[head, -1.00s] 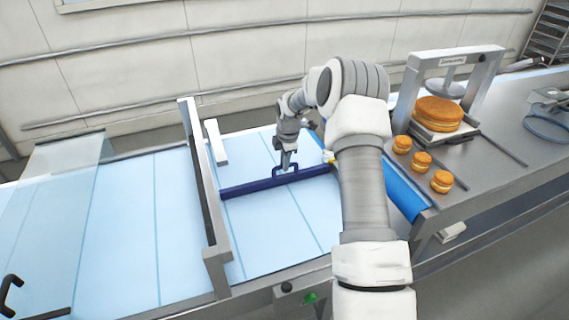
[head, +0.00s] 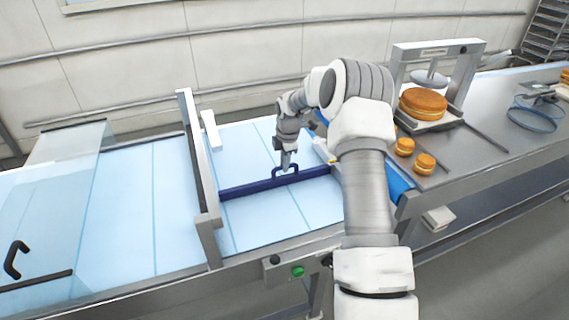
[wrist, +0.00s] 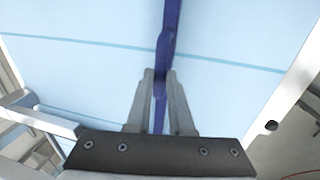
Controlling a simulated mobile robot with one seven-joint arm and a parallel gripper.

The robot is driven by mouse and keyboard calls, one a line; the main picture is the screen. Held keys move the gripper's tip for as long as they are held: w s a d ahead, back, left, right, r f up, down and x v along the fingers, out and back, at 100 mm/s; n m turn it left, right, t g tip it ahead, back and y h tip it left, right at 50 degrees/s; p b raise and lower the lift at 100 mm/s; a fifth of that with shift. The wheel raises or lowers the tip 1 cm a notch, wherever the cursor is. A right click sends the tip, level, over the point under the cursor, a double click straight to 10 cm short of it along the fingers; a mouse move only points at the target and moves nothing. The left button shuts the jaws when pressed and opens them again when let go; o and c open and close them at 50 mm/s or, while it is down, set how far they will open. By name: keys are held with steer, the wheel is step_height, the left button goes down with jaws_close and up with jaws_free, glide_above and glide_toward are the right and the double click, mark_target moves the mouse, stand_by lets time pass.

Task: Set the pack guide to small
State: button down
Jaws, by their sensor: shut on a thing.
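The pack guide is a dark blue bar (head: 240,188) with a raised loop handle (head: 276,171). It lies across the pale blue conveyor belt (head: 290,215), just right of a grey frame over the belt. My gripper (head: 286,168) is at the handle and shut on it. In the wrist view my gripper (wrist: 160,85) has its two fingers on either side of the blue guide (wrist: 168,35). Any size marks for the guide are too small to read; a small yellow and white patch (head: 332,158) shows beside the belt, partly behind my arm.
The grey upright frame (head: 203,190) crosses the belt to the left. A clear cover (head: 60,165) stands further left. On the right steel table (head: 480,140), a large filled round (head: 423,104) sits under a press (head: 470,75), with small rounds (head: 425,163) in front.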

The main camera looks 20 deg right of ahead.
steer(key=shift+s, duration=0.25)
steer(key=c, duration=0.8)
jaws_free()
steer(key=s+r+b, duration=0.1)
steer(key=s+r, duration=0.2)
steer(key=r, duration=1.4)
steer(key=shift+s, duration=0.15)
steer(key=shift+r, duration=0.1)
